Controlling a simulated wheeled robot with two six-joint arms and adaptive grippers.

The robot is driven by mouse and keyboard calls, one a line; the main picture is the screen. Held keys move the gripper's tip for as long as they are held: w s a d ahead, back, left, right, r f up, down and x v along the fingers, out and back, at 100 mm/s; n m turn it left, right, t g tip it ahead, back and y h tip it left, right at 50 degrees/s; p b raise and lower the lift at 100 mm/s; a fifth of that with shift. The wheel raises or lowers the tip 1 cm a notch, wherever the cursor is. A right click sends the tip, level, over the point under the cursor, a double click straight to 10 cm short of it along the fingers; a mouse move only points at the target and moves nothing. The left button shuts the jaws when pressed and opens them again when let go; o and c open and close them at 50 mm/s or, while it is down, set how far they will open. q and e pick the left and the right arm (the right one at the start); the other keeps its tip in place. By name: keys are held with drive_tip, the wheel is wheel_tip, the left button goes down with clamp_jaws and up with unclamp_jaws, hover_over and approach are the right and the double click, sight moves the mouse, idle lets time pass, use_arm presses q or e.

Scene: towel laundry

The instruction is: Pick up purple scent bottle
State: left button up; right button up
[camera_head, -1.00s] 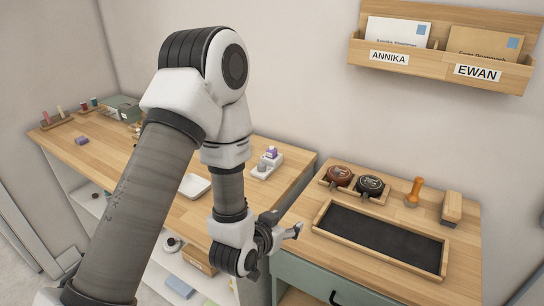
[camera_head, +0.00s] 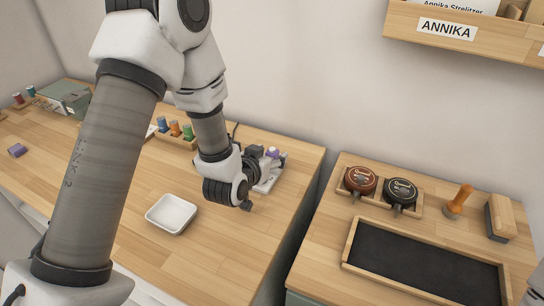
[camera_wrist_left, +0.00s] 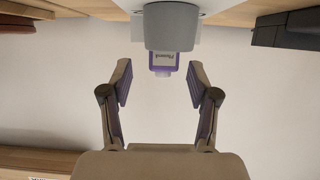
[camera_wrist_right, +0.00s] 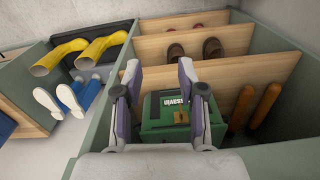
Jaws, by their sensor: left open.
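My right gripper (camera_wrist_right: 158,72) is open, above a compartmented bin away from the bottle.
A white dish (camera_head: 171,214) lies left of the left gripper. Coloured spools (camera_head: 175,129) stand behind the arm. A gap separates the right desk with stamps (camera_head: 360,180) and a dark tray (camera_head: 425,262). A green box (camera_wrist_right: 165,112) lies below the right gripper.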

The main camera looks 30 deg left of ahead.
sight(269, 153)
use_arm(q)
drive_tip(key=x, duration=0.3)
drive_tip(key=shift+a+f, duration=0.1)
drive_tip(key=shift+a, duration=0.2)
drive_tip(key=shift+s+d, duration=0.1)
drive_tip(key=shift+s, duration=0.1)
drive_tip(key=shift+d, duration=0.1)
drive_tip(key=c, duration=0.3)
clamp_jaws()
